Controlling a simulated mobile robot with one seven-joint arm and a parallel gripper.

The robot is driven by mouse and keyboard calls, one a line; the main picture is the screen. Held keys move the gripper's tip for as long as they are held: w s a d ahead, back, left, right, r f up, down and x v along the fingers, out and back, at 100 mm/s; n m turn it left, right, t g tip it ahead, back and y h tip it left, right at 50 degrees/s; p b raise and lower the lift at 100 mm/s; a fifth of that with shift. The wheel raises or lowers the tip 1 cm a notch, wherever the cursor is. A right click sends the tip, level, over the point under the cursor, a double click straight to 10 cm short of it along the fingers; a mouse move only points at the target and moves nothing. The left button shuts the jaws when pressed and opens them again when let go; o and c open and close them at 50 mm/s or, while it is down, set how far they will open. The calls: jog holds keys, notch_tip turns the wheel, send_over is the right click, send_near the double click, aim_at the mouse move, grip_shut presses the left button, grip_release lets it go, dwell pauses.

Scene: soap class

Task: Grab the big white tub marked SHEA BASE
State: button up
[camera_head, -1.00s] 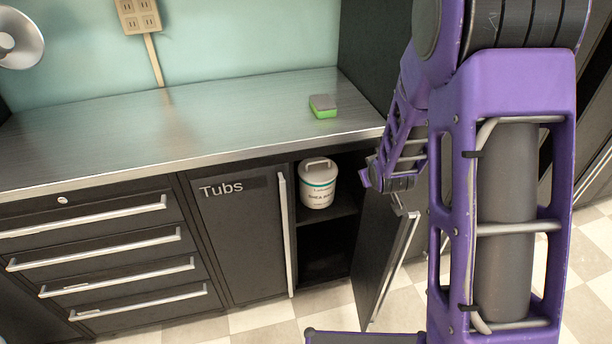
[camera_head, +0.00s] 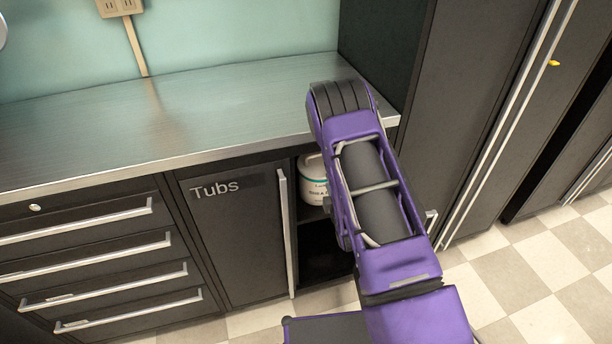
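The white tub (camera_head: 312,186) stands upright on the upper shelf of the open cabinet, right of the door marked Tubs.
The closed Tubs door (camera_head: 236,235) is left of the opening, with a vertical handle (camera_head: 286,225) at its edge. The metal countertop (camera_head: 190,125) overhangs the cabinet. Drawers (camera_head: 100,265) are at left, tall dark cabinets (camera_head: 450,110) at right. Checkered floor (camera_head: 540,260) is clear at right.

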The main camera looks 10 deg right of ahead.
jog(key=b, duration=0.2)
send_near(318, 156)
jog(key=shift+n, duration=0.4)
jog(key=x, duration=0.5)
jog(key=shift+w+f, duration=0.2)
jog(key=shift+f, duration=0.15)
jog(key=shift+r+x, duration=0.2)
jog(key=shift+x, duration=2.35)
jog(key=shift+c, duration=0.2)
grip_shut()
jog(key=shift+w+r+t, duration=0.15)
jog(key=shift+r+t, duration=0.15)
jog(key=shift+r, duration=0.05)
